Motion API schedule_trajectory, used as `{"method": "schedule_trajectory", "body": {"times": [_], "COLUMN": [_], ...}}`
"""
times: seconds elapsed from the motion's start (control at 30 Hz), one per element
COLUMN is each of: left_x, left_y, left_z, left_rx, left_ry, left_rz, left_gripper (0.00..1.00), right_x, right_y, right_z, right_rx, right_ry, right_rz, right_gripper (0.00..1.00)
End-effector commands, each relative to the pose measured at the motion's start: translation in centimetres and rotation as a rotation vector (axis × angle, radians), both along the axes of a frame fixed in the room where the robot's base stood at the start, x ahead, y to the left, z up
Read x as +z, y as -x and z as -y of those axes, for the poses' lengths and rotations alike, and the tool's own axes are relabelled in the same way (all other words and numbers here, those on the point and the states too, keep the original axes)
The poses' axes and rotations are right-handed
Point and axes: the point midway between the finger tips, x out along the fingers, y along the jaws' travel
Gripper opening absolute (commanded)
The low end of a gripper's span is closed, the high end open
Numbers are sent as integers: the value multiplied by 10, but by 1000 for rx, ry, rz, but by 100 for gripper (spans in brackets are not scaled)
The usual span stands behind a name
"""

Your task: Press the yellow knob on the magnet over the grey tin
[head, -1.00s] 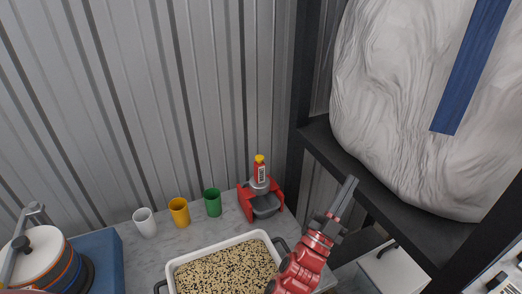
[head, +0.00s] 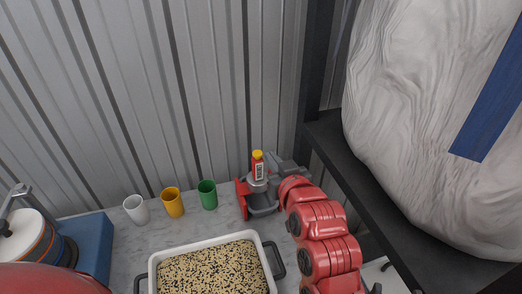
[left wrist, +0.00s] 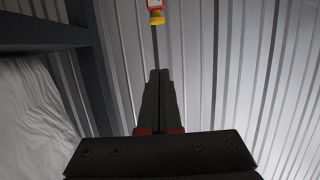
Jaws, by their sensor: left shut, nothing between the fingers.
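The magnet (head: 258,171) is a red body with a white label and a grey disc below. Its yellow knob (head: 257,154) is on top. It stands upright over the grey tin (head: 262,206), which sits between the red sides of a stand (head: 242,198). My left gripper (head: 272,157) is shut and empty, just right of the magnet near knob height; I cannot tell whether it touches. In the left wrist view the shut fingers (left wrist: 160,73) point toward the knob (left wrist: 157,18), which appears upside down at the top edge, with a gap in the picture. My right gripper is out of view.
White (head: 136,209), yellow (head: 173,203) and green (head: 207,194) cups stand left of the stand. A white tray of seeds (head: 152,272) lies in front. A dark shelf (head: 372,184) with a big white sack (head: 430,120) is at right. A corrugated wall is behind.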

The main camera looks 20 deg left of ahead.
Motion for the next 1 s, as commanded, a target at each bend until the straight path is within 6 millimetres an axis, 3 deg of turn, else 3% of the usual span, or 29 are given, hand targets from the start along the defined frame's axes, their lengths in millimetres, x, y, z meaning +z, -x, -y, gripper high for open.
{"method": "schedule_trajectory", "body": {"times": [0.43,1.0], "left_x": [0,-27], "left_y": [-8,-82], "left_z": [-6,-56], "left_rx": [1,0], "left_ry": [-4,-3], "left_rz": [1,-2], "left_gripper": [0,0], "right_x": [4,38], "right_y": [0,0], "right_z": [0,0], "right_rx": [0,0], "right_ry": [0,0], "right_rz": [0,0], "right_gripper": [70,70]}}
